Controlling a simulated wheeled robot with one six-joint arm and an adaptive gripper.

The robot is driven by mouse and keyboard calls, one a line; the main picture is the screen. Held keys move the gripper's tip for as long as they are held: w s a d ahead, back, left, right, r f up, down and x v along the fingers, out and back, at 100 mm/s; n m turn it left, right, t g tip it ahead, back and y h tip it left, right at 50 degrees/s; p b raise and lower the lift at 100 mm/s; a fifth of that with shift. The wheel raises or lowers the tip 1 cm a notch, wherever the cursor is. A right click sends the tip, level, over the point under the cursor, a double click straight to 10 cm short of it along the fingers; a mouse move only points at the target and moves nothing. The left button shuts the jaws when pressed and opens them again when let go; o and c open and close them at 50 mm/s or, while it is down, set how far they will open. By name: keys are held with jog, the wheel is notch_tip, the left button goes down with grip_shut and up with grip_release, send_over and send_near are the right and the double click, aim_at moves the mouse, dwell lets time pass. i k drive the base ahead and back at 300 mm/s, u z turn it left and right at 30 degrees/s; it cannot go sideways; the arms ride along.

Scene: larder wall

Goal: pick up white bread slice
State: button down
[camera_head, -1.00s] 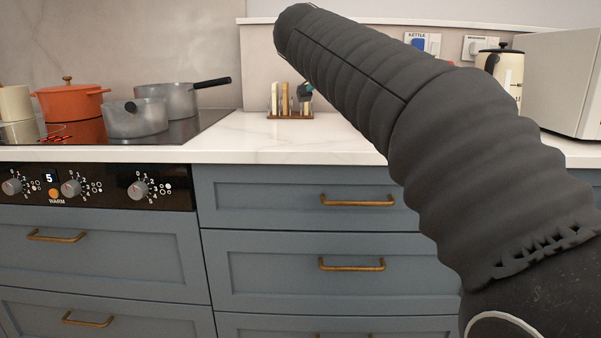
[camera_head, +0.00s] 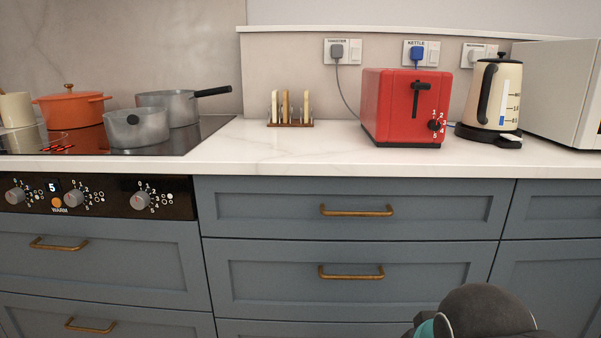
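A small wooden rack (camera_head: 290,124) stands on the white worktop, left of the toaster. Several thin upright slices stand in it, seen edge-on, with thin wire dividers between them. My gripper's fingers are not in view. Only a dark rounded part of my arm with a teal patch shows at the bottom right, well away from the rack.
A red toaster (camera_head: 405,108) stands right of the rack, then a cream kettle (camera_head: 497,95) and a white appliance (camera_head: 560,85). Grey saucepans (camera_head: 138,128) and an orange pot (camera_head: 70,107) are on the hob at left. The worktop in front of the rack is clear.

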aim_at(275, 94)
jog(key=z, duration=1.95)
jog(key=i, duration=0.9)
jog(key=u, duration=5.15)
jog(key=i, duration=1.55)
